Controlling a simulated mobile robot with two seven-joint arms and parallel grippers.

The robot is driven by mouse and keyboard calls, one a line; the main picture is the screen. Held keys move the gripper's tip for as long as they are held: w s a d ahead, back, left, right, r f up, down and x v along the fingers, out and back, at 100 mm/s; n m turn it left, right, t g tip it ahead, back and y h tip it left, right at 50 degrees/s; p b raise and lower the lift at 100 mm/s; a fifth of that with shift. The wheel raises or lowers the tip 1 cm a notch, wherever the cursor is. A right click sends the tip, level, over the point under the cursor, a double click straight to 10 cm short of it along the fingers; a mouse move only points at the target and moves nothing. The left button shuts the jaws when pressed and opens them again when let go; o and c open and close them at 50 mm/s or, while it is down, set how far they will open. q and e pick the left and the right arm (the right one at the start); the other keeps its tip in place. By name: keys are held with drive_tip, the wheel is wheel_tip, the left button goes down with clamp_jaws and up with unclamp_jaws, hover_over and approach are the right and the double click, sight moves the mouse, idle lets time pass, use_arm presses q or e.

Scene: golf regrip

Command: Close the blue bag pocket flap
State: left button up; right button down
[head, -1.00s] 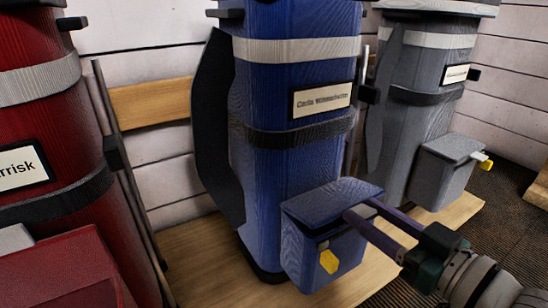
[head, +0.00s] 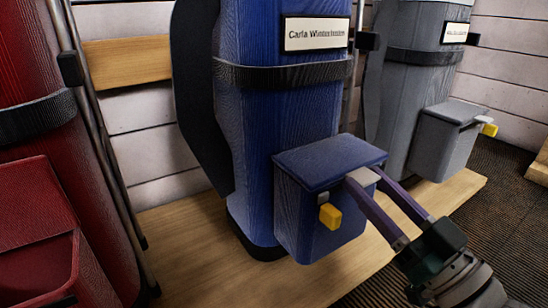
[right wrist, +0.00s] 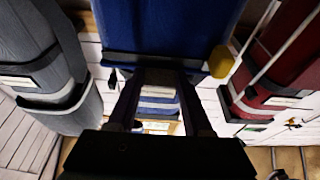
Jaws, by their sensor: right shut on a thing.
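The blue golf bag (head: 285,110) stands upright in the middle of the head view. Its blue pocket (head: 300,225) juts from the lower front, with a yellow tag (head: 330,216) on its face. The blue flap (head: 325,160) lies nearly level over the pocket's top; I cannot tell if it sits tight on the rim. My right gripper (head: 365,177) reaches in from the lower right and is shut on the small grey tab at the flap's front edge. The right wrist view shows its fingers (right wrist: 165,78) under the blue pocket (right wrist: 165,30). My left gripper is out of view.
A red bag (head: 40,150) with an open pocket stands at left, a grey bag (head: 415,75) with a pocket at right. A wooden platform (head: 195,255) lies under the bags. Dark ribbed floor (head: 500,200) is clear at the right.

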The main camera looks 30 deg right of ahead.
drive_tip(key=shift+s+f, duration=0.1)
drive_tip(key=shift+f, duration=0.5)
drive_tip(key=c, duration=0.7)
unclamp_jaws()
drive_tip(key=o, duration=0.4)
drive_tip(key=shift+r, duration=0.25)
drive_tip(key=p+v, duration=0.1)
drive_tip(key=v, duration=0.8)
drive_tip(key=shift+s, duration=0.4)
